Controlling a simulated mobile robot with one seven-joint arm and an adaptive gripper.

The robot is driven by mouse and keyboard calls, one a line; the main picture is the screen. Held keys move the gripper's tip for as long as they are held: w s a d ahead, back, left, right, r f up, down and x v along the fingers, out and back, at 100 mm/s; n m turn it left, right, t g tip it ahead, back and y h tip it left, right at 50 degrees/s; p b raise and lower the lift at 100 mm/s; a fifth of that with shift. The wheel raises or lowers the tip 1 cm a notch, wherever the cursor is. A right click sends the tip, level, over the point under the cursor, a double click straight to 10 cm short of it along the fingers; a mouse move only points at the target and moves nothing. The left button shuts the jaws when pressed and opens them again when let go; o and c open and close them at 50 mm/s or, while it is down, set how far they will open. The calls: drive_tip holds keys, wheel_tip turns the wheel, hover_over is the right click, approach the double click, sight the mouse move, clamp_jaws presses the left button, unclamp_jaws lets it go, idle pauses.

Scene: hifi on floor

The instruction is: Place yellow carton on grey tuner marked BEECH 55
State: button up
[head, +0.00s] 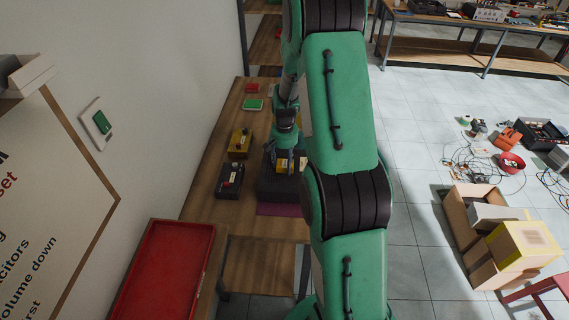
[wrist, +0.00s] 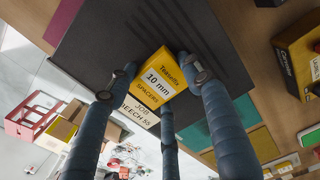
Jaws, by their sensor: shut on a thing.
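The yellow carton (wrist: 160,76), printed "10 mm SPACERS", is between the fingers of my gripper (wrist: 160,85), which is shut on it. In the head view the carton (head: 282,164) shows below my gripper (head: 285,158), partly hidden by the fingers. The dark grey tuner (wrist: 110,35) lies under the carton; a pale label reading "JOB BEECH 55" shows beside the carton. In the head view the tuner (head: 272,187) sits on the wooden bench, its right side hidden by my arm. I cannot tell whether the carton touches the tuner's top.
A yellow-brown unit (head: 239,142) and a small dark unit (head: 229,181) stand left of the tuner. A green item (head: 253,104) and a red item (head: 252,88) lie farther back. A purple mat (head: 283,209) shows at the tuner's front. A red tray (head: 165,270) is at lower left.

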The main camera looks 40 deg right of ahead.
sight(284, 163)
drive_tip(key=shift+f, duration=0.1)
drive_tip(key=o, duration=1.1)
drive_tip(key=shift+o, duration=0.2)
wheel_tip(284, 163, up, 12)
drive_tip(key=shift+r, duration=0.2)
